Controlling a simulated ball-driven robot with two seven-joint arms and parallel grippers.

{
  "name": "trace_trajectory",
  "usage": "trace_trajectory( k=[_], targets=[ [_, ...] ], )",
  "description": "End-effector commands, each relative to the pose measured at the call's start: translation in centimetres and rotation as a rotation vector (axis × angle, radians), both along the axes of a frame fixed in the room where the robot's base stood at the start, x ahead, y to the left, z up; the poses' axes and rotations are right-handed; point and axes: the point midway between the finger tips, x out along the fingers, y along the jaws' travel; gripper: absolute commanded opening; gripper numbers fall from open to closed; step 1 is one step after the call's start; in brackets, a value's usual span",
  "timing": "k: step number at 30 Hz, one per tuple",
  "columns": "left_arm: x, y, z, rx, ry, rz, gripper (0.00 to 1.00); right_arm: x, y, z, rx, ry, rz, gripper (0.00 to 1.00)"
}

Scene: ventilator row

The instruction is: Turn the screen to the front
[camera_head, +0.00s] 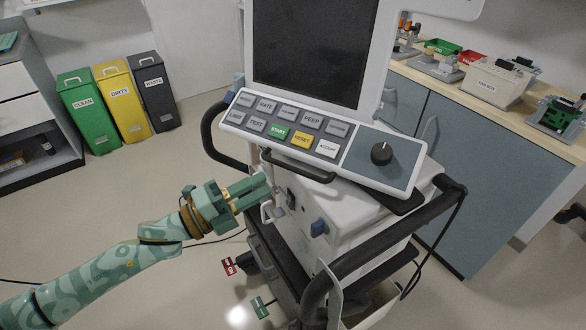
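The ventilator's screen (312,50) is a dark, blank panel in a white frame, and its top is cut off by the picture edge. It sits tilted above a control panel (300,133) with labelled buttons and a black knob. A small dark handle (300,168) runs under the panel's front edge. My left gripper (267,192) points right, with its green fingertips close to the ventilator's white body (345,205), below the panel. I cannot tell whether they touch it, and the gap between the fingers is unclear. My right gripper is not in view.
Black curved rails (375,258) flank the ventilator. Green, yellow and dark bins (123,100) stand at the back left. A wooden counter (510,110) with devices and trays is at the right. Red and green tags (229,266) hang low near the base.

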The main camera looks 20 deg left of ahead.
Motion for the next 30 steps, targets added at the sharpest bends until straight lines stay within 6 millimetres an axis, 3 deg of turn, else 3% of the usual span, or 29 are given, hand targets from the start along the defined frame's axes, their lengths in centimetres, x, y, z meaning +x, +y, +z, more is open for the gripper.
trace_trajectory(
  k=[3, 9, 15, 23, 27, 30],
  targets=[
    [2.3, -2.1, 0.6, -0.002, -0.004, 0.0, 0.32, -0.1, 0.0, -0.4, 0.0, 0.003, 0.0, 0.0],
    [5.1, -4.6, 1.1, -0.001, -0.001, 0.001, 0.32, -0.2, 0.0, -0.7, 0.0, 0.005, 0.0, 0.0],
    [6.2, -5.7, 1.4, 0.0, 0.001, 0.001, 0.32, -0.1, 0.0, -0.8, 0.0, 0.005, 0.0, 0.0],
    [6.3, -5.8, 1.4, -0.001, 0.003, 0.002, 0.32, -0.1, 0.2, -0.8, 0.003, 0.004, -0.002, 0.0],
    [6.3, -5.8, 1.4, -0.001, 0.003, 0.002, 0.0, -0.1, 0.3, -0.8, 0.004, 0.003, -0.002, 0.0],
    [6.3, -5.8, 1.4, 0.0, 0.004, 0.002, 0.0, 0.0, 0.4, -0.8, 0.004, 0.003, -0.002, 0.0]
  ],
)
